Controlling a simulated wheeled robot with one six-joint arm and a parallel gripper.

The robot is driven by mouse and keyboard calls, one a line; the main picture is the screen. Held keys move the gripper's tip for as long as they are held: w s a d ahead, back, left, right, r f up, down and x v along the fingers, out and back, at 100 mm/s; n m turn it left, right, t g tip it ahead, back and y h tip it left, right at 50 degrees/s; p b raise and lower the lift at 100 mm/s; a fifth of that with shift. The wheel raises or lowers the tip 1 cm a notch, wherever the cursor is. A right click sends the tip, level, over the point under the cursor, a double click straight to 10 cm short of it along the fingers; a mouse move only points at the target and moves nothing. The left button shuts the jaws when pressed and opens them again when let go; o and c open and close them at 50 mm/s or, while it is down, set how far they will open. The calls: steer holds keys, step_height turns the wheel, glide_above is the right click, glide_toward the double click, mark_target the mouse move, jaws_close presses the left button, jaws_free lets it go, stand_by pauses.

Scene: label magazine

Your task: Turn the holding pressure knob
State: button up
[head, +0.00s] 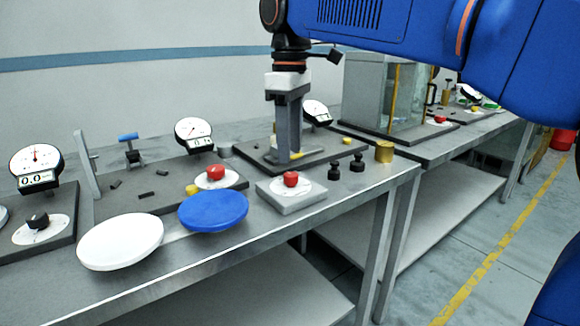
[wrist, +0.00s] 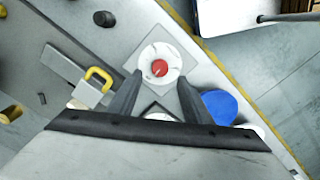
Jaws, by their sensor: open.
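A red knob (head: 291,179) sits on a white round dial on a light grey block near the table's front edge. A red knob on a white dial also shows in the wrist view (wrist: 160,68), on a light grey square plate; it looks like the same one. My gripper (head: 289,156) points down behind the block in the head view. Its fingers are apart and empty. In the wrist view my gripper (wrist: 160,82) has its fingertips either side of the dial's lower part, with the knob just beyond. No readable label shows which knob sets holding pressure.
Another red knob (head: 216,172) stands on a dark panel behind a blue disc (head: 213,211) and a white disc (head: 120,241). A black knob (head: 38,220) is far left. Two black pegs and a brass cylinder (head: 384,151) stand right of the grey block.

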mark_target(290, 174)
steer(key=shift+f, duration=2.8)
steer(key=c, duration=1.1)
steer(key=shift+o, duration=0.2)
